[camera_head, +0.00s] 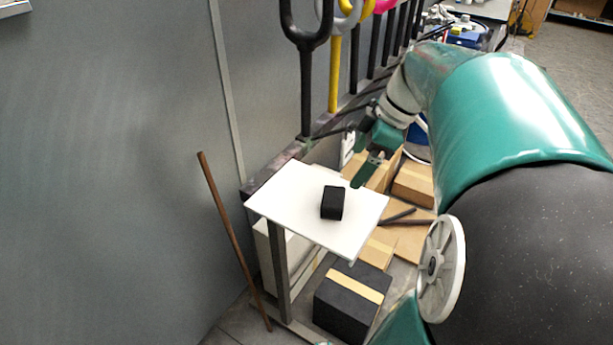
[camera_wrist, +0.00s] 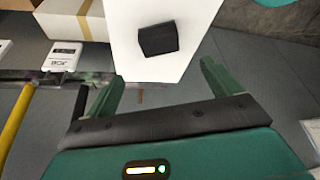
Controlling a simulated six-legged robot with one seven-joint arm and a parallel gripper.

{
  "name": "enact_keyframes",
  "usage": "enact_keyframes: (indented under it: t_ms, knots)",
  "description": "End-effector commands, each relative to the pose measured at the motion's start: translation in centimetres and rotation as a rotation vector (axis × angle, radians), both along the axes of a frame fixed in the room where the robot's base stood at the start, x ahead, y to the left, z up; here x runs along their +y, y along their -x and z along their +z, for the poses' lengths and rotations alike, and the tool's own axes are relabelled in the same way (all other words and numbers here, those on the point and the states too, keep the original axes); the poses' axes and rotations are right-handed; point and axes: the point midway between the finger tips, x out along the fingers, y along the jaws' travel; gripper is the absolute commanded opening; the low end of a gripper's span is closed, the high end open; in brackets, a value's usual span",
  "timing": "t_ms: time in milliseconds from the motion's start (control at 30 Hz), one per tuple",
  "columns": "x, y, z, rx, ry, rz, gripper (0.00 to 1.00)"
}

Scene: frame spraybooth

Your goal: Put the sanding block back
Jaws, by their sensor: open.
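The sanding block (camera_head: 333,202) is a small black block lying on a white tabletop (camera_head: 290,190), a little right of its middle. In the wrist view the block (camera_wrist: 158,39) lies on the white surface (camera_wrist: 150,68), beyond my fingertips. My gripper (camera_head: 368,163) is green and hangs near the table's far right edge, apart from the block. In the wrist view my gripper (camera_wrist: 160,80) has its two fingers spread wide, with nothing between them. No holder for the block can be made out.
A brown stick (camera_head: 235,240) leans on the grey wall left of the table. A black box with a tan band (camera_head: 350,300) and cardboard boxes (camera_head: 413,183) stand below and behind. Black and yellow frames (camera_head: 334,75) hang along the wall at the back.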

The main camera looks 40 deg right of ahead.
Motion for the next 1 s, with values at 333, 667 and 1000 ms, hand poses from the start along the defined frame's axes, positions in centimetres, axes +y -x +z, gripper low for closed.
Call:
enact_keyframes:
  t_ms: [333, 667, 1000]
  knots:
    - [7.0, -1.5, -0.4, 0.040, -0.001, -0.144, 0.90]
    - [20.4, -0.9, -2.2, 0.008, 0.015, -0.504, 0.90]
    - [26.1, 1.1, -3.9, -0.092, -0.033, -0.727, 0.90]
